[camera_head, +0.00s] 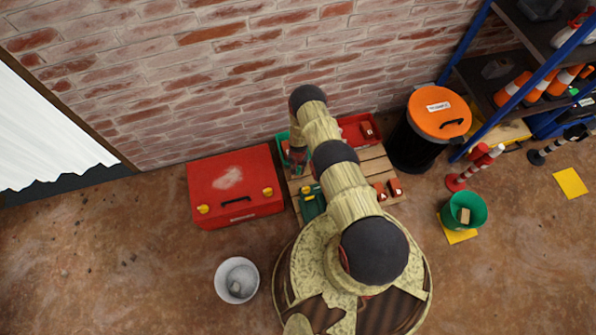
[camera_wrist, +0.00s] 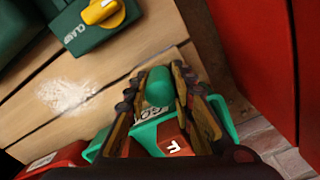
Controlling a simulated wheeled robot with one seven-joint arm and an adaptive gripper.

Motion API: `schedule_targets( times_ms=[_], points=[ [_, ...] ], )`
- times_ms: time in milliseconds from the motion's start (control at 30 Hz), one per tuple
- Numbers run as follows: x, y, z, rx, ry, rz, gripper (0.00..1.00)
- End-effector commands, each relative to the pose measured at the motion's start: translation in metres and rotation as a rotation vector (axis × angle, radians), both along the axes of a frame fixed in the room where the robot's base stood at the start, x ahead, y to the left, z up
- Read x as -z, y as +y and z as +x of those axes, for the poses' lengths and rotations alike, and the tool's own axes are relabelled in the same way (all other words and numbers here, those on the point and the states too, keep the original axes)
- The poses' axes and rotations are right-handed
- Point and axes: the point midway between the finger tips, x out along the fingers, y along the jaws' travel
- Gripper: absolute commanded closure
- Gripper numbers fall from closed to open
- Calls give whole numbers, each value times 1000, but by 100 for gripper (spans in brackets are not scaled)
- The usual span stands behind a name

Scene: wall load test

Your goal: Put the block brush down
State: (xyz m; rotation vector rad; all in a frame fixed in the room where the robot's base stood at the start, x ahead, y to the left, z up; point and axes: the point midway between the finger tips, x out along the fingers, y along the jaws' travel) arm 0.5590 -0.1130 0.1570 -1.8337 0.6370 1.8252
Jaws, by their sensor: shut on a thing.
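In the wrist view my gripper (camera_wrist: 160,80) is shut on a green, rounded piece (camera_wrist: 158,88), which I take to be the block brush's handle; the rest of it is mostly hidden between the fingers. Below it is a green bin (camera_wrist: 225,118) with a red block marked F (camera_wrist: 174,142) in it. I cannot tell whether the brush touches the bin. In the head view my gripper (camera_head: 298,160) is over the left back of the wooden pallet (camera_head: 372,160), by the green bin (camera_head: 282,142). The brush cannot be made out there.
A green clamp case (camera_head: 311,203) lies on the pallet, with a red bin (camera_head: 352,132) behind and red blocks (camera_head: 380,191) at right. A red toolbox (camera_head: 236,187) stands close on the left. An orange-lidded drum (camera_head: 437,112) stands right. The brick wall (camera_head: 230,75) is close behind.

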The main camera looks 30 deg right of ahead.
Motion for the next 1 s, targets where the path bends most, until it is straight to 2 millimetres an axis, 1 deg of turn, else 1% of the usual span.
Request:
schedule_targets(
  times_ms=[167,200,500,867,1000],
  points=[
    [2,0,0,0,0,0,100],
    [3,0,0,0,0,0,75],
    [3,0,0,0,0,0,58],
    [0,0,0,0,0,0,58],
    [-17,0,0,0,0,0,58]
  ],
)
